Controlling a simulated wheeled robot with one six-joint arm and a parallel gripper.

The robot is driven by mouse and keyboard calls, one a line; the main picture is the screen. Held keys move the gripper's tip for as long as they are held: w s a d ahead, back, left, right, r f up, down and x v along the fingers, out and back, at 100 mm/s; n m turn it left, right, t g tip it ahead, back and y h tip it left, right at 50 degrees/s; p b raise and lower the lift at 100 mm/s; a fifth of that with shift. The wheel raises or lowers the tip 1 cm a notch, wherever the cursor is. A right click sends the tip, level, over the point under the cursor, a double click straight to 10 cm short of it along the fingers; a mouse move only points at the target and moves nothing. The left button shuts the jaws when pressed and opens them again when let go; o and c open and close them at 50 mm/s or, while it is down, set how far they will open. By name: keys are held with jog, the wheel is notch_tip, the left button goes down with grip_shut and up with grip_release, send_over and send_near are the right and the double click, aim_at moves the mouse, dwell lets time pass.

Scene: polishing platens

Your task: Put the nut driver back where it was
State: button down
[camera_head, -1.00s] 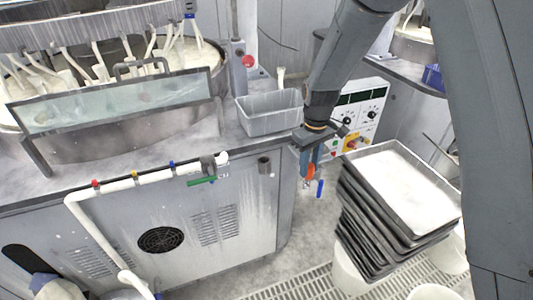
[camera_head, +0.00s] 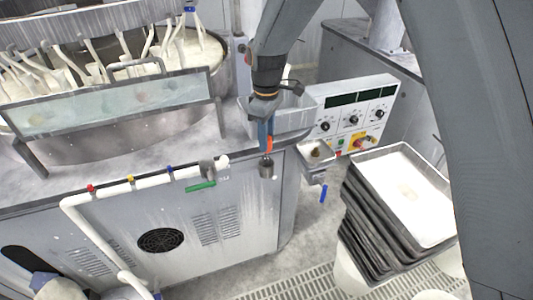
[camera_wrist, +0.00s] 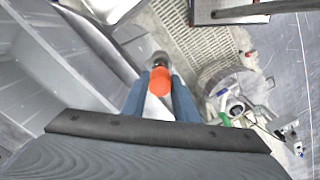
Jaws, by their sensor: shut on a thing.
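The nut driver has an orange handle (camera_head: 269,143), which also shows in the wrist view (camera_wrist: 160,82). My gripper (camera_head: 266,148) has blue fingers, shut around this handle, and points down. A small grey cylindrical holder (camera_head: 266,171) is fixed to the front of the cabinet, right under the gripper. The nut driver hangs roughly upright over the holder's mouth. I cannot tell whether its tip is inside or just above. In the wrist view the gripper (camera_wrist: 160,95) has the handle between its fingers, with a grey round end beyond it.
A grey plastic bin (camera_head: 290,126) stands on the worktop just behind the gripper. Stacked trays (camera_head: 412,200) stand at right. A white pipe (camera_head: 150,178) with a green lever runs left.

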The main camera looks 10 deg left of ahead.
aim_at(266, 159)
notch_tip(266, 159, down, 5)
jog(key=shift+r+b, duration=0.1)
jog(key=shift+b, duration=1.15)
jog(key=shift+r, duration=0.1)
jog(key=c, duration=1.7)
grip_release()
